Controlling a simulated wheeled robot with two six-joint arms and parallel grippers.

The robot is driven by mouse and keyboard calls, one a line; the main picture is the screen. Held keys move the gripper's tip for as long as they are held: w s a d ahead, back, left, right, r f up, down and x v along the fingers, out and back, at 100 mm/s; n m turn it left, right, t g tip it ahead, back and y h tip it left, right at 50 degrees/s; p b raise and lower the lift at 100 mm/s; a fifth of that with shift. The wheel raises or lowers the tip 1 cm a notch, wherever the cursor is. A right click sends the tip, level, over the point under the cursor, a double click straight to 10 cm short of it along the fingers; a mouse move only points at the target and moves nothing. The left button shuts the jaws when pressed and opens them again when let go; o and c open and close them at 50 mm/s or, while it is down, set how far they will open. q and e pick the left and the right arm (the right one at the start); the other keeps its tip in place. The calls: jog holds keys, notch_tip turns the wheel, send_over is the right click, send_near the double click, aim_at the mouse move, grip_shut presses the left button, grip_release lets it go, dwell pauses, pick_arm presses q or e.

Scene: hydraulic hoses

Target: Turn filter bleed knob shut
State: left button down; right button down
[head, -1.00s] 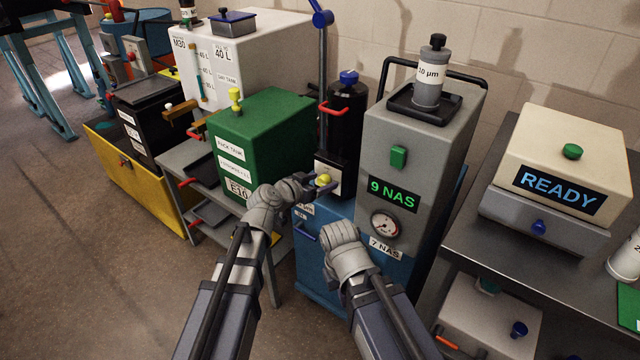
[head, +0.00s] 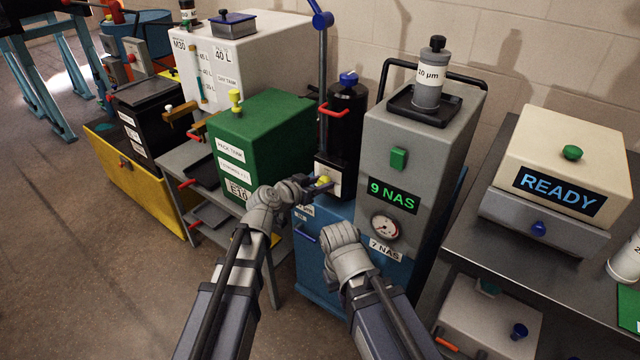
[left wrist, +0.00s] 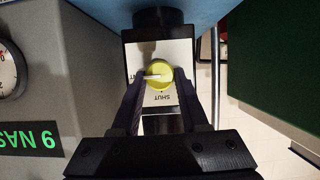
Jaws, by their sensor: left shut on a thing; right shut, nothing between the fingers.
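The yellow bleed knob (head: 324,181) sits on a white plate at the foot of the black filter housing (head: 345,130). In the left wrist view the knob (left wrist: 159,74) carries a pale pointer line, and the plate (left wrist: 150,55) shows the word SHUT; the pointer lies crosswise, aimed left and not at that word. My left gripper (head: 318,187) is at the plate, and in the wrist view its fingers (left wrist: 160,85) are shut on the knob from both sides. My right gripper is hidden behind its own wrist in front of the blue cart.
The grey unit (head: 410,150) with a 9 NAS display and gauge (head: 384,227) stands right of the knob. A green tank (head: 262,140) stands to the left. The blue cart (head: 318,262) is below. A steel bench (head: 475,230) is at right.

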pick_arm(q)
jog(key=n, duration=0.1)
jog(key=n+g+h+b, duration=0.1)
jog(key=shift+w+a+f+n+h, duration=0.15)
jog(key=shift+a+f+n+h, duration=0.05)
jog(key=shift+n+h, duration=0.1)
jog(key=n+h+b, duration=0.2)
jog(key=n, duration=0.1)
jog(key=shift+w+a+f+g, duration=0.1)
jog(key=shift+a+f+g, duration=0.1)
jog(key=shift+g, duration=0.2)
jog(key=shift+f+n+h+b, duration=0.1)
jog(key=shift+n+h+b, duration=0.8)
jog(key=shift+n+b, duration=0.85)
jog(key=shift+f+n+h+b, duration=0.1)
jog(key=shift+n+h+b, duration=0.8)
jog(key=shift+n+b, duration=0.8)
jog(key=shift+n, duration=0.45)
jog(key=shift+c, duration=2.1)
grip_release()
